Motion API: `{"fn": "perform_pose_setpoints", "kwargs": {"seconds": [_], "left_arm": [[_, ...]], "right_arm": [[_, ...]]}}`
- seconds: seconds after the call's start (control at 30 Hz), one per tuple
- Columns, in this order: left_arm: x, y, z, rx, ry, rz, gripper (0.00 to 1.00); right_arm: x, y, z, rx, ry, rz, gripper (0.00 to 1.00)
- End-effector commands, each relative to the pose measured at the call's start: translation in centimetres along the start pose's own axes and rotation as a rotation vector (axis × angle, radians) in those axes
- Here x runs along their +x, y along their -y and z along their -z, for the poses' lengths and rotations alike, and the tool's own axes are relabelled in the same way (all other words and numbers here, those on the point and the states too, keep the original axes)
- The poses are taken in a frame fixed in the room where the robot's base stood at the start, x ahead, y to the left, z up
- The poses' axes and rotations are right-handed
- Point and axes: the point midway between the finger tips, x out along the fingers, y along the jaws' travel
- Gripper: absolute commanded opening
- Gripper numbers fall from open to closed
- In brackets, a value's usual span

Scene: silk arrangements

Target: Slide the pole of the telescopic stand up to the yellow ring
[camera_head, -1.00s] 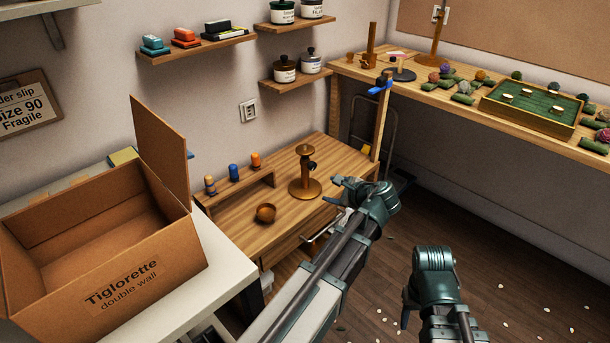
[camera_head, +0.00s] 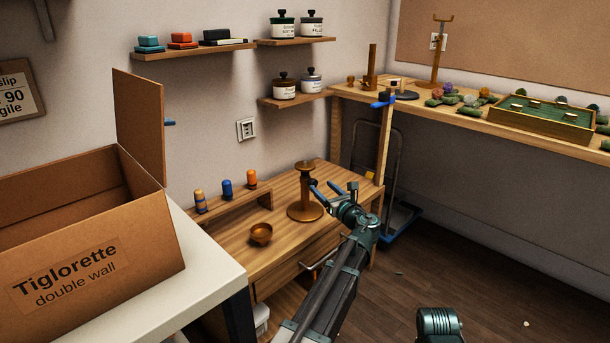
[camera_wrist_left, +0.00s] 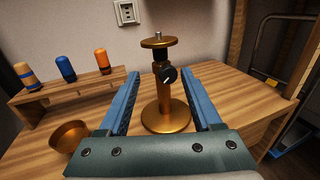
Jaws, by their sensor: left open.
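The telescopic stand (camera_head: 305,192) is bronze-coloured, with a round base, a collar and a small round top plate. It stands upright on the small wooden table. In the left wrist view the stand (camera_wrist_left: 163,95) shows a black knob (camera_wrist_left: 168,75) on its collar and a short dark stretch of pole under the plate. I cannot make out a yellow ring. My left gripper (camera_head: 332,188) is open and empty, just right of and nearer than the stand. In the left wrist view its blue fingers (camera_wrist_left: 160,80) lie either side of the stand, apart from it. My right gripper's jaws are out of frame.
A small bowl (camera_head: 261,234) and a low riser (camera_head: 238,196) with several coloured pegs stand left of the stand. A big cardboard box (camera_head: 90,240) is at the left. A table leg (camera_head: 384,150) with a blue clamp rises behind the gripper.

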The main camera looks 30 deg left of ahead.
Motion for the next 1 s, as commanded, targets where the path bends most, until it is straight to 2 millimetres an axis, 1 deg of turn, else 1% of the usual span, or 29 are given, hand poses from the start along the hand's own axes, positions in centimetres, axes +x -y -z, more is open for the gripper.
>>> {"fn": "perform_pose_setpoints", "kwargs": {"seconds": [0.4,0.6,0.8,1.0], "left_arm": [[8.2,0.1,0.0,-0.003,-0.001,-0.003,0.66],[11.3,0.1,0.0,-0.004,-0.001,-0.001,0.66],[12.8,0.0,0.0,-0.004,0.0,-0.001,0.66],[13.1,0.0,0.0,-0.004,0.0,0.0,0.66]], "right_arm": [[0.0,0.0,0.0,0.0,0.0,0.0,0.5],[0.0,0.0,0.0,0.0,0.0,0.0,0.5],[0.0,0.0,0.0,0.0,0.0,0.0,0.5],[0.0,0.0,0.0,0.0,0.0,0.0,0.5]]}}
